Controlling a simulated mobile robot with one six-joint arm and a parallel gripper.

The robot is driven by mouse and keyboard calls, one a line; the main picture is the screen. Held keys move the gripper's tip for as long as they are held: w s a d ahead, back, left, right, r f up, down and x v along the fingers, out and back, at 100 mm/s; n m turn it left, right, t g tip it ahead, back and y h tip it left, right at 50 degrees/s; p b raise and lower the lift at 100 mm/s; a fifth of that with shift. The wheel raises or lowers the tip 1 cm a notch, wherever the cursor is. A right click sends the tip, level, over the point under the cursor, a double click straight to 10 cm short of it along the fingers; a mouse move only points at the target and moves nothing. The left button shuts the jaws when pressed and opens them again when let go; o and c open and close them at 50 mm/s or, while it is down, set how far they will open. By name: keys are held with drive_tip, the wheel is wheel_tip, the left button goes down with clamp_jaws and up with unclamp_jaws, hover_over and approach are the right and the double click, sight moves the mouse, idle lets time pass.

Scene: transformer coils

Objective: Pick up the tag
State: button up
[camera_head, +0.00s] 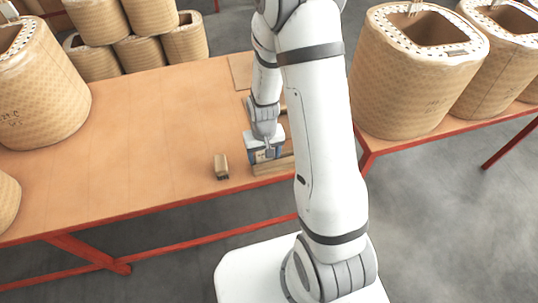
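My gripper (265,156) points down near the front edge of the orange-brown table (150,110). It is over or at the left end of a low wooden tray or box (272,169). The fingertips are small and partly lost against the box, so I cannot tell whether they are open or shut, or hold anything. I cannot make out a tag for certain; anything inside the box is mostly hidden by my arm. A small tan block with a dark lower end (221,166) stands on the table just left of the gripper, apart from it.
A large paper-wrapped coil (40,85) stands on the table's left side. More coils (415,85) stand on a red-framed table at right, and several are stacked (135,35) behind. A flat brown sheet (241,70) lies behind my arm. The table's middle is clear.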

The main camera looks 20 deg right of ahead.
drive_tip(key=c, duration=0.8)
